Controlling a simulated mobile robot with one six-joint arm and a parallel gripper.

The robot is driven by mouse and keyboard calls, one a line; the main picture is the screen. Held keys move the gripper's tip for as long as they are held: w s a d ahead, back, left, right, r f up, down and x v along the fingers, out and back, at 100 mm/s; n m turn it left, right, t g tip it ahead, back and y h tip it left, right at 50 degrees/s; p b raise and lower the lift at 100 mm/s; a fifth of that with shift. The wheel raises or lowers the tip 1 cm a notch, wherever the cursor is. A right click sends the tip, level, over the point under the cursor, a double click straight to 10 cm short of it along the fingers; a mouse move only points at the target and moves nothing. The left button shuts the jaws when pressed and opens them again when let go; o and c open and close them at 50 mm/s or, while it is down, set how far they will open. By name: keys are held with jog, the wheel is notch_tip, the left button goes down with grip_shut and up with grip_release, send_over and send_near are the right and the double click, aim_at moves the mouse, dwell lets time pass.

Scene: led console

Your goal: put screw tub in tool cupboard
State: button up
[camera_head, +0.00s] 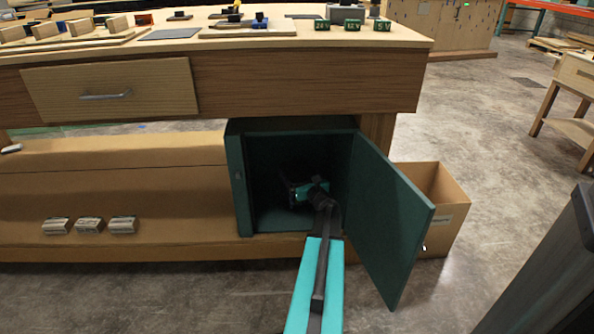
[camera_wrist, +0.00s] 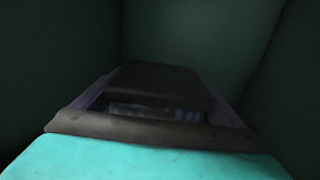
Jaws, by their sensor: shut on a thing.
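The tool cupboard (camera_head: 241,190) is a dark green box under the right end of the workbench, with its door (camera_head: 385,215) swung wide open to the right. My gripper (camera_head: 296,193) reaches through the opening and is inside the cupboard. In the wrist view, my gripper is shut on the screw tub (camera_wrist: 160,84), which shows a dark top and a greyish, see-through-looking band below it. Dark green cupboard walls surround it there. The inside is dim, and I cannot tell whether the tub touches the cupboard floor. In the head view the tub is not clearly made out.
A cardboard box (camera_head: 448,205) stands on the floor behind the open door. The bench drawer (camera_head: 110,92) is shut. The bench top carries blocks and small parts.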

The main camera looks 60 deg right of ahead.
jog(key=shift+f, duration=0.6)
jog(key=shift+f+b, duration=0.1)
jog(key=shift+b, duration=0.25)
jog(key=o, duration=1.8)
jog(key=shift+f, duration=0.1)
jog(key=shift+o, duration=0.2)
jog(key=shift+p+v, duration=0.35)
jog(key=shift+v, duration=0.5)
jog(key=p+v, duration=0.2)
jog(key=v, duration=0.8)
jog(key=shift+s, duration=0.15)
jog(key=shift+a, duration=0.1)
